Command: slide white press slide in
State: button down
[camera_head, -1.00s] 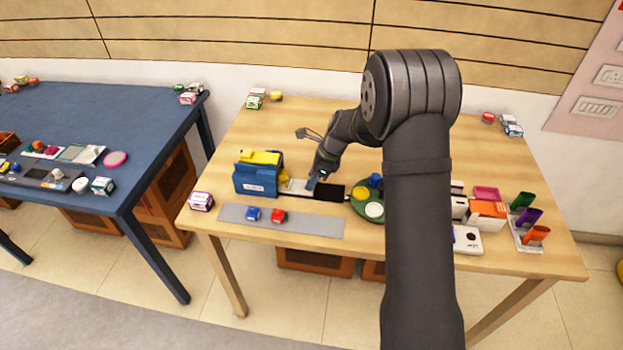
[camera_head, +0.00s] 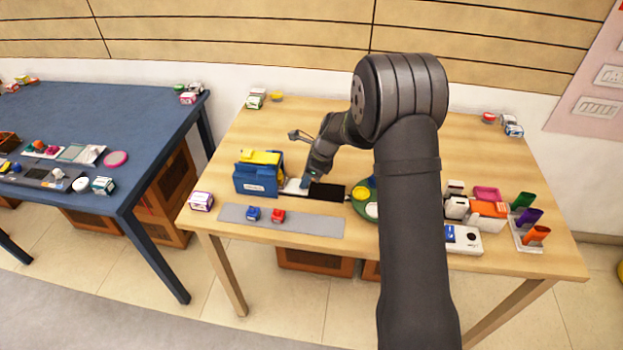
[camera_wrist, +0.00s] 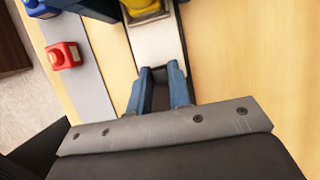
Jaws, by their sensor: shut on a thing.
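The blue press (camera_head: 256,179) with a yellow top stands at the left of the wooden table. The white press slide (camera_head: 294,186) sticks out of its right side along a black track (camera_head: 327,193). My gripper (camera_head: 307,181) is at the slide's outer end. In the wrist view my gripper (camera_wrist: 160,76) has its blue fingers shut on the near end of the white slide (camera_wrist: 154,42). The slide's far end runs under the yellow and blue press at the top of that view. The exact contact at the fingertips is small and partly hidden.
A grey strip (camera_head: 310,223) with a blue block (camera_head: 253,213) and a red block (camera_head: 278,216) lies in front of the press. A green round tray (camera_head: 359,204) stands right of the track. Table space behind the press is clear.

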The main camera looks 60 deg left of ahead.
jog(key=shift+s+a, duration=1)
jog(key=c, duration=1.3)
grip_release()
jog(key=v, duration=1.7)
jog(key=shift+r, duration=0.25)
